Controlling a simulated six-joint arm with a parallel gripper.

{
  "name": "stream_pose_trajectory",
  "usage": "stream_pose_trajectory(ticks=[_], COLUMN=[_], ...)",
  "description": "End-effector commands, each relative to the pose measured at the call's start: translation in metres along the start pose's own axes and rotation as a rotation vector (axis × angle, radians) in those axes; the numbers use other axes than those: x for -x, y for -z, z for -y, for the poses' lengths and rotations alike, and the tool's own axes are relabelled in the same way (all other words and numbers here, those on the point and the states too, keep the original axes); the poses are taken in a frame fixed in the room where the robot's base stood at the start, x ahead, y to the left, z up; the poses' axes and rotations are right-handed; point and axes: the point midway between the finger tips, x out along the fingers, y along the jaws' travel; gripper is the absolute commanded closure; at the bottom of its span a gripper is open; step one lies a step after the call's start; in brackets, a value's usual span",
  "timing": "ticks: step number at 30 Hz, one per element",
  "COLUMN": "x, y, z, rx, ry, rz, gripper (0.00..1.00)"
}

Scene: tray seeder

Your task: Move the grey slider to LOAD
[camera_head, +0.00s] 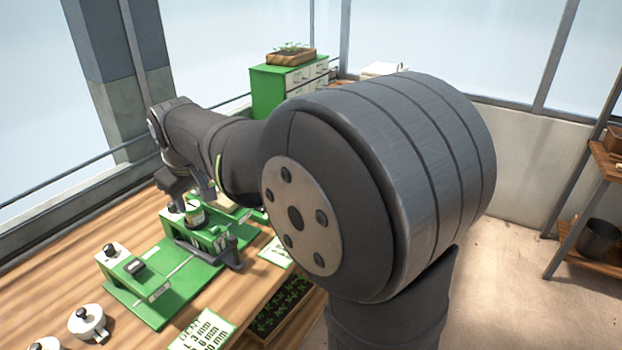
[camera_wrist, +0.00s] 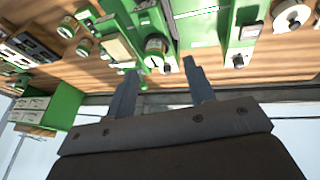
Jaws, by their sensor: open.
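The green tray seeder (camera_head: 185,275) stands on the wooden bench. A dark grey block (camera_head: 135,266), which may be the slider, sits on top of its near-left green housing (camera_head: 148,285), beside a black knob (camera_head: 108,250). I cannot read the LOAD mark. In the wrist view a housing with a knob (camera_wrist: 238,61) shows right of my fingers. In the head view my gripper (camera_head: 188,198) is over the far end of the seeder, partly hidden.
A white lidded pot (camera_head: 88,323) stands at the bench's near left. A dark handle (camera_head: 230,255) sticks out on the seeder's right side. A printed card (camera_head: 203,330) lies at the front edge. A green drawer cabinet (camera_head: 268,90) stands behind my arm.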

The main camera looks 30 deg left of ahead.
Motion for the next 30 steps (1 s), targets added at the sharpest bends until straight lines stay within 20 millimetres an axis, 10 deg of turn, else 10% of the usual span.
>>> stream_pose_trajectory(ticks=[20, 30], x=[0.004, -0.047], y=[-0.019, -0.039], z=[-0.068, -0.056], rx=[-0.735, -0.737], ry=[0.063, 0.064], rz=[0.417, 0.423], gripper=[0.56, 0.56])
